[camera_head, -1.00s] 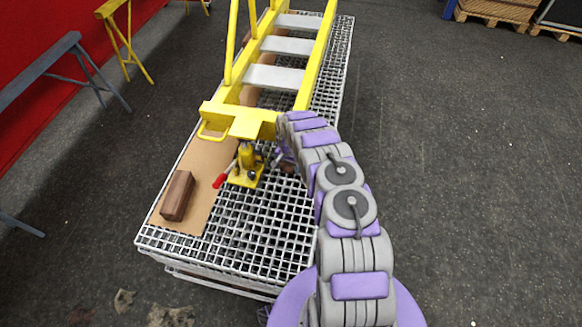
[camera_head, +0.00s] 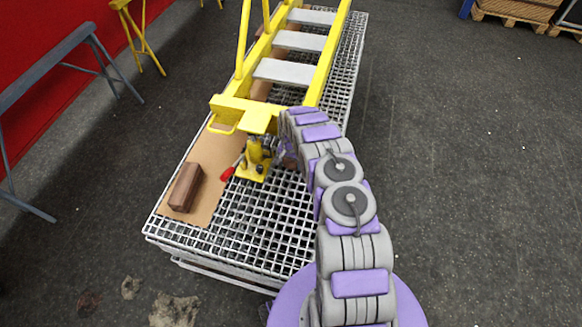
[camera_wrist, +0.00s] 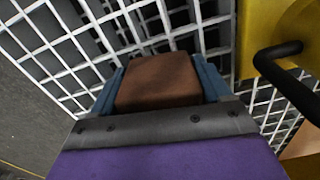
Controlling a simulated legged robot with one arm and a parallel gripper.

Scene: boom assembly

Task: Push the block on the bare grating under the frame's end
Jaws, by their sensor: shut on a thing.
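The wooden block (camera_wrist: 158,82) is brown and sits between the blue fingers of my gripper (camera_wrist: 160,70) in the wrist view, low over the bare grating (camera_wrist: 85,50). My gripper is shut on it. In the head view my arm hides most of the block and gripper, just right of the yellow jack (camera_head: 253,162). The yellow frame (camera_head: 248,112) lies along the table, its near end crossbar close beyond my gripper. In the wrist view a yellow part with a dark rod (camera_wrist: 285,50) stands right of the block. Whether the block touches the grating is unclear.
A second brown block (camera_head: 186,187) lies on the cardboard sheet (camera_head: 207,160) at the left of the table. The jack's red-tipped handle (camera_head: 228,173) points left. The near grating (camera_head: 255,230) is clear. Floor on the right is open.

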